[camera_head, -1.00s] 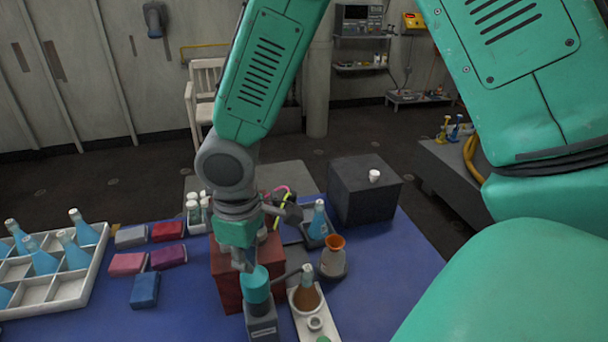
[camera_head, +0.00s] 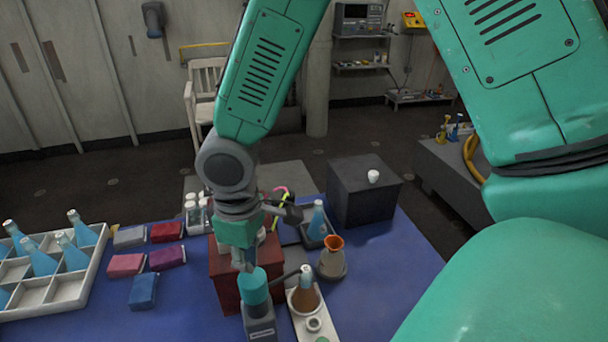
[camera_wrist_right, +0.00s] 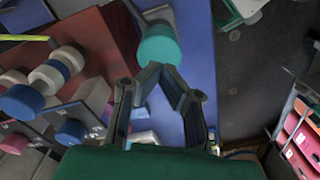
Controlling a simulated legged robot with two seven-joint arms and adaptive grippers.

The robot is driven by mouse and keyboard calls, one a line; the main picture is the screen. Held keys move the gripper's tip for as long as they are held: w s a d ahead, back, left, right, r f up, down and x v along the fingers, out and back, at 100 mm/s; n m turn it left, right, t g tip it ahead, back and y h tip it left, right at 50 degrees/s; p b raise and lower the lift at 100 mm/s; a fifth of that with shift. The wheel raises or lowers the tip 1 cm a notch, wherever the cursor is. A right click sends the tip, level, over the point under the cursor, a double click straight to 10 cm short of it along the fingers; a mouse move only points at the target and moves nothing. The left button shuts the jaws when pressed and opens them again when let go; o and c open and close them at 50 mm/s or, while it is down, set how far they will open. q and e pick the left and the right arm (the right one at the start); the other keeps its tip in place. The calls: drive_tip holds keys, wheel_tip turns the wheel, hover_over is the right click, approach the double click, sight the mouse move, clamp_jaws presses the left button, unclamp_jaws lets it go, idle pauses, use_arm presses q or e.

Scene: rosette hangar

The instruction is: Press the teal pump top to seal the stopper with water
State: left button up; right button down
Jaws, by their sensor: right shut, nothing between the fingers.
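The teal pump top (camera_head: 254,288) sits on a dark grey pump body (camera_head: 260,325) at the front of the blue table. A thin grey spout runs from the pump toward the neck of a flask with brown liquid (camera_head: 304,299). In the right wrist view the shut fingertips (camera_wrist_right: 161,69) lie at the edge of the teal top (camera_wrist_right: 158,45). I cannot tell whether they touch it. My left gripper is not in view.
A red block (camera_head: 228,285) stands just behind the pump. A white tray (camera_head: 302,330) holds the brown flask. An orange-rimmed flask (camera_head: 332,262) and a dark box (camera_head: 364,195) stand to the right. A white rack (camera_head: 86,285) with blue flasks is at left.

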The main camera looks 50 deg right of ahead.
sight(252, 277)
drive_tip(key=shift+d, duration=0.3)
drive_tip(key=shift+a+f, duration=0.1)
drive_tip(key=shift+f, duration=0.1)
drive_tip(key=shift+a+f+b, duration=0.25)
drive_tip(key=shift+f+b, duration=0.2)
drive_tip(key=shift+d+f+b, duration=0.25)
drive_tip(key=shift+f+b, duration=0.15)
drive_tip(key=shift+f, duration=0.25)
drive_tip(key=shift+a+f+b, duration=0.1)
drive_tip(key=shift+f+b, duration=0.5)
drive_tip(key=shift+f, duration=0.4)
wheel_tip(252, 277, up, 10)
drive_tip(key=p, duration=1.1)
drive_tip(key=shift+r, duration=0.25)
